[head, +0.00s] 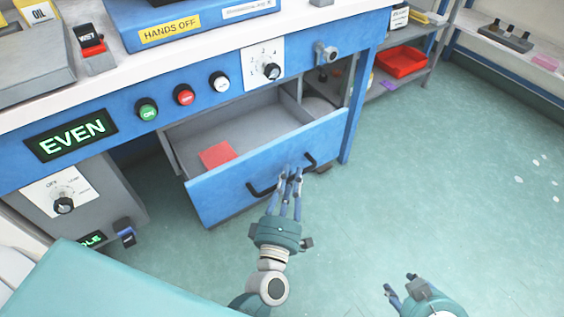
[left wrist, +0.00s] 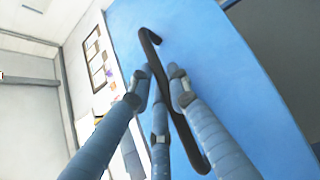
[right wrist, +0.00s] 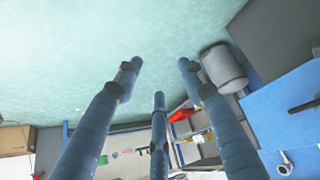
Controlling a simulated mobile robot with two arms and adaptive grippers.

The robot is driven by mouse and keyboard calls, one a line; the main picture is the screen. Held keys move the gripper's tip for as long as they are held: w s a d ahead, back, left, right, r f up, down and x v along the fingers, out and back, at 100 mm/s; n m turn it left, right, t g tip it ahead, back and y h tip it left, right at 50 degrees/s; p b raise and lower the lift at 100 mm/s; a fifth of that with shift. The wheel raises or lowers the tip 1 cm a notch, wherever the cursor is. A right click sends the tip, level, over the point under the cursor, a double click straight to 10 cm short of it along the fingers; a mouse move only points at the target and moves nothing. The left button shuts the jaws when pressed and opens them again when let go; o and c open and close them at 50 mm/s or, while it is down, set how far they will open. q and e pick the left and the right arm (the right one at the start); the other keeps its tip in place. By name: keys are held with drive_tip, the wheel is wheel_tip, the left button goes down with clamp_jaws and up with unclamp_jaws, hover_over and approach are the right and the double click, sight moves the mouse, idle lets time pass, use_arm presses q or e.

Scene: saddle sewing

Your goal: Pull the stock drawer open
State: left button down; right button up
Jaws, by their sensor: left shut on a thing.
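The stock drawer (head: 225,197) with its blue front is pulled out from under the blue bench; a red flat piece (head: 217,155) lies inside on the grey bottom. Its dark handle (head: 262,191) is on the front and also shows in the left wrist view (left wrist: 150,48). My left gripper (head: 290,178) is at the middle of the handle, shut on it, its fingers on either side of the bar. My right gripper (head: 402,288) is open and empty, low at the right, apart from the drawer. Its spread fingers show in the right wrist view (right wrist: 160,75).
Above the drawer are buttons, a dial (head: 270,71) and a green "EVEN" display (head: 71,135). A shelf with a red tray (head: 401,61) stands behind at the right. A teal padded surface (head: 95,285) fills the lower left. The green floor (head: 450,170) is clear to the right.

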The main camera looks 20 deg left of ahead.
use_arm(q)
drive_tip(key=shift+s+d+f, duration=0.1)
drive_tip(key=shift+s+d, duration=1.45)
drive_tip(key=shift+d, duration=0.3)
use_arm(e)
drive_tip(key=shift+s+d+f+g, duration=0.15)
drive_tip(key=shift+s+f+g, duration=0.1)
drive_tip(key=shift+s, duration=0.3)
drive_tip(key=shift+s+d+f+g, duration=0.2)
drive_tip(key=shift+s+g, duration=0.1)
drive_tip(key=shift+s, duration=0.25)
drive_tip(key=shift+s+d+f+g, duration=0.15)
drive_tip(key=shift+s+f+g, duration=0.1)
drive_tip(key=shift+s, duration=0.3)
use_arm(q)
drive_tip(key=c, duration=1.6)
unclamp_jaws()
drive_tip(key=s, duration=0.4)
drive_tip(key=s+d+f, duration=0.1)
drive_tip(key=s, duration=0.6)
drive_tip(key=shift+s+d+f, duration=0.2)
drive_tip(key=shift+s+f, duration=0.05)
drive_tip(key=shift+s, duration=0.15)
